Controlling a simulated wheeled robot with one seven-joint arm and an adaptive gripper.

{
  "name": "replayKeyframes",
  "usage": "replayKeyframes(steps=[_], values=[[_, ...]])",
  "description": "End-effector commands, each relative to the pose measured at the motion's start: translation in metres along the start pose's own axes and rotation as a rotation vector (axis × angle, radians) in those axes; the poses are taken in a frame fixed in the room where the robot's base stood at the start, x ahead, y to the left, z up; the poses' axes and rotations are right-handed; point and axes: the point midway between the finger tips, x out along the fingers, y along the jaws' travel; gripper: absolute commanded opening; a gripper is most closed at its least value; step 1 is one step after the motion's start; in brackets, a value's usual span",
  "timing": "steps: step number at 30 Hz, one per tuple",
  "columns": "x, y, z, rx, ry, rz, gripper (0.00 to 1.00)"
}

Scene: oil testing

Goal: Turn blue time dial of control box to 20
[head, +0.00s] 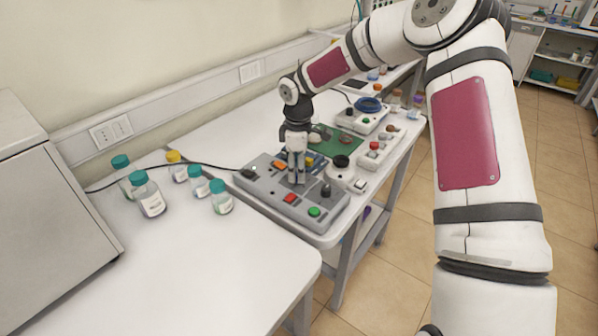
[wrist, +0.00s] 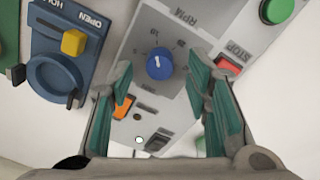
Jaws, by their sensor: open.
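The grey control box (head: 262,183) lies on the white table, and its panel (wrist: 190,60) fills the middle of the wrist view. The blue dial (wrist: 160,65) has a white pointer line toward the top of the wrist picture, near small printed marks, one reading like 10; I cannot read the others. My gripper (head: 296,182) points down over the box; in the head view it hides the dial. In the wrist view my open gripper (wrist: 160,80) has its green-padded fingers left and right of the dial, apart from it. I cannot tell their exact height.
The panel also has a red STOP button (wrist: 228,65), a green button (wrist: 277,10), an orange switch (wrist: 122,107) and a black knob (head: 326,190). A blue box (wrist: 60,60) with a yellow switch sits close beside it. Several teal-capped bottles (head: 150,200) stand left; the table's front is clear.

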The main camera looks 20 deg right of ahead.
Motion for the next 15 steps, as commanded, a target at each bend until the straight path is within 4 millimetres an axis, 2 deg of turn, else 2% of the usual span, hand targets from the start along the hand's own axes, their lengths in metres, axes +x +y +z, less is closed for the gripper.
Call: replayKeyframes(steps=[6, 15], values=[[0.018, 0.0, 0.0, -0.001, 0.0, 0.0, 0.44], [0.02, 0.0, 0.0, 0.0, 0.0, 0.001, 0.44]])
